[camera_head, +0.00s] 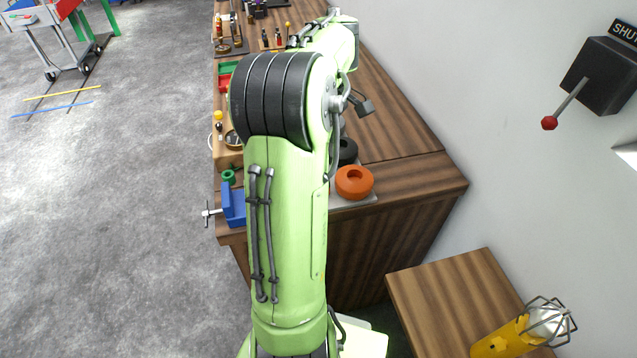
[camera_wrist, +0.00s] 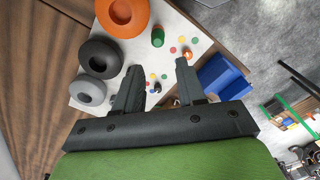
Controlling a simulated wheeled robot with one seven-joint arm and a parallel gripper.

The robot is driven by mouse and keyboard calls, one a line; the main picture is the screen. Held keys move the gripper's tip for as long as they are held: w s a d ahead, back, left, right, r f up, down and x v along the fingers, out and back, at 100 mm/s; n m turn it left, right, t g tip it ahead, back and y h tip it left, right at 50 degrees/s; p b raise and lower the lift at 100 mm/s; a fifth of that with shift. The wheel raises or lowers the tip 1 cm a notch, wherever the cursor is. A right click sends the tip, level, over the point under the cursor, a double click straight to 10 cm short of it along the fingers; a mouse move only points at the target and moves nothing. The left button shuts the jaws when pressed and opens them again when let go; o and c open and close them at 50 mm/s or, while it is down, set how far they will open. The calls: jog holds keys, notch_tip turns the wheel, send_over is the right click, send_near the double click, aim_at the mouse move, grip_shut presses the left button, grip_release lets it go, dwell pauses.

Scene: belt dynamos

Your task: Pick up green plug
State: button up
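In the wrist view a small dark green plug (camera_wrist: 157,37) stands on a white board (camera_wrist: 175,21) with coloured dots. It is beside the orange ring (camera_wrist: 122,14). My gripper (camera_wrist: 159,67) is open, with its two dark fingers apart and nothing held between them. The plug shows beyond the fingertips, in line with the gap, and does not touch them.
A dark ring (camera_wrist: 99,58) and a grey ring (camera_wrist: 87,92) lie beside the orange one. A blue vise (camera_wrist: 222,77) is at the bench edge; it also shows in the head view (camera_head: 233,205). A wall borders the bench.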

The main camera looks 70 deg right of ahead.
jog(key=f+b, duration=0.1)
jog(key=f, duration=0.3)
jog(key=f+b, duration=0.1)
jog(key=f, duration=0.3)
jog(key=f+b, duration=0.1)
jog(key=f, duration=0.3)
jog(key=shift+d+f+b, duration=0.25)
jog(key=shift+d+b, duration=0.05)
jog(key=shift+c, duration=0.5)
grip_shut()
